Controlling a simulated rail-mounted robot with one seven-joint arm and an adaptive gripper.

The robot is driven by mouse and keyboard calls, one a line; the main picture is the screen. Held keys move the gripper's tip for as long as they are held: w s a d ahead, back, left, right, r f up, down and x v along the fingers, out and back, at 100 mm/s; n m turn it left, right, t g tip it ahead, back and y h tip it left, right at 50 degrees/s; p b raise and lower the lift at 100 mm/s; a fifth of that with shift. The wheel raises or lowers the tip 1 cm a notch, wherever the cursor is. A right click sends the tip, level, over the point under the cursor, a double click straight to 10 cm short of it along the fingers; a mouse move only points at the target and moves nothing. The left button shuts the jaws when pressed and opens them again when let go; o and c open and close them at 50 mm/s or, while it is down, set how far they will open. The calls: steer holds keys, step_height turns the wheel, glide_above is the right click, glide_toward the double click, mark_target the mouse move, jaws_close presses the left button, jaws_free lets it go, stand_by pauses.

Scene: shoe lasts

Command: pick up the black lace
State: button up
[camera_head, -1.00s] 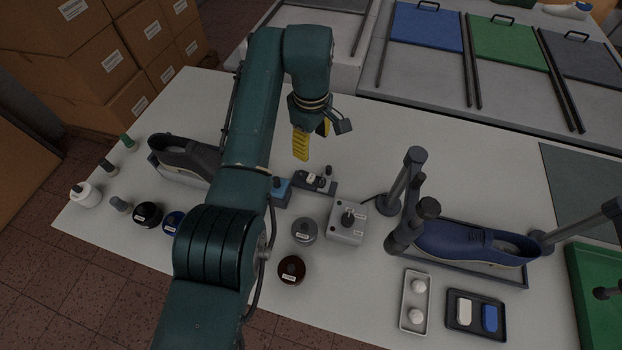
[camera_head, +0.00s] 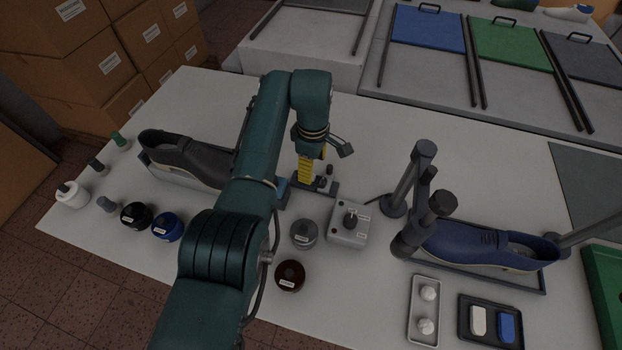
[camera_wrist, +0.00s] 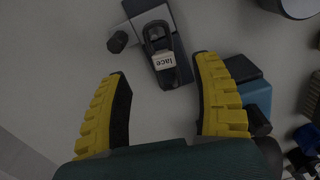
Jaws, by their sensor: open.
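The black lace (camera_wrist: 157,42) is a dark bundle with a pale band reading "lace". In the wrist view it lies on a grey stand (camera_wrist: 145,8) at the top centre, ahead of and between my fingertips. My gripper (camera_wrist: 160,70) is open and empty, its two yellow fingers spread to either side. In the head view my gripper (camera_head: 305,182) points down just above the stand (camera_head: 326,189). The lace is mostly hidden there behind the fingers.
A blue block (camera_wrist: 256,98) stands close to the right finger in the wrist view. In the head view, a grey control box (camera_head: 348,226) and jars, such as a grey one (camera_head: 304,233), stand nearby. A black shoe (camera_head: 190,158) is at left, a blue shoe (camera_head: 478,243) at right.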

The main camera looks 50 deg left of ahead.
steer(key=f, duration=0.3)
steer(key=f+b, duration=0.1)
steer(key=shift+s+f, duration=0.25)
steer(key=shift+s, duration=0.05)
steer(key=c, duration=0.9)
steer(key=shift+r, duration=0.1)
